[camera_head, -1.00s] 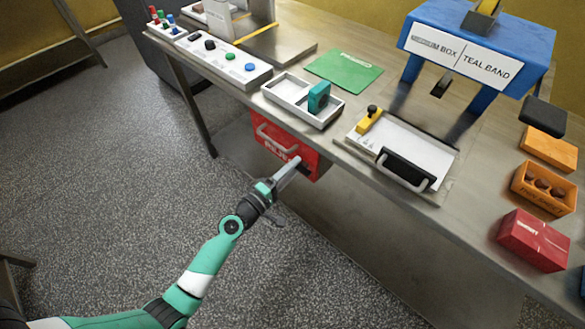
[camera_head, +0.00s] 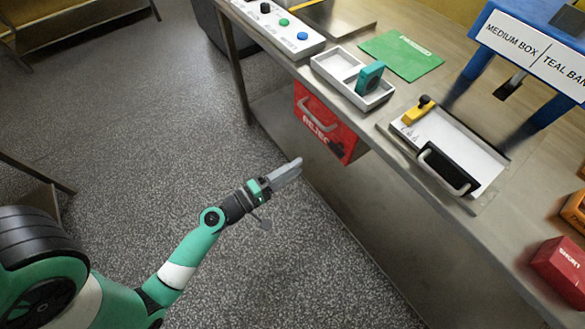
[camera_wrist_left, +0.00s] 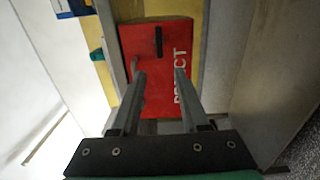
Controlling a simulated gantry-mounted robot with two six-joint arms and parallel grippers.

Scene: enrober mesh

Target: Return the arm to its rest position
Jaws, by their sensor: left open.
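My left arm comes in from the lower left of the head view. Its gripper (camera_head: 290,170) is in the air over the floor, in front of the workbench and left of the red reject drawer (camera_head: 347,140). The two do not overlap in the head view. In the left wrist view, the two fingers (camera_wrist_left: 160,78) are apart with nothing between them. They point at the red drawer front (camera_wrist_left: 178,32), which has a grey handle, a dark slot and partly covered white lettering. My right gripper is not in view.
Open floor (camera_head: 150,110) lies left.

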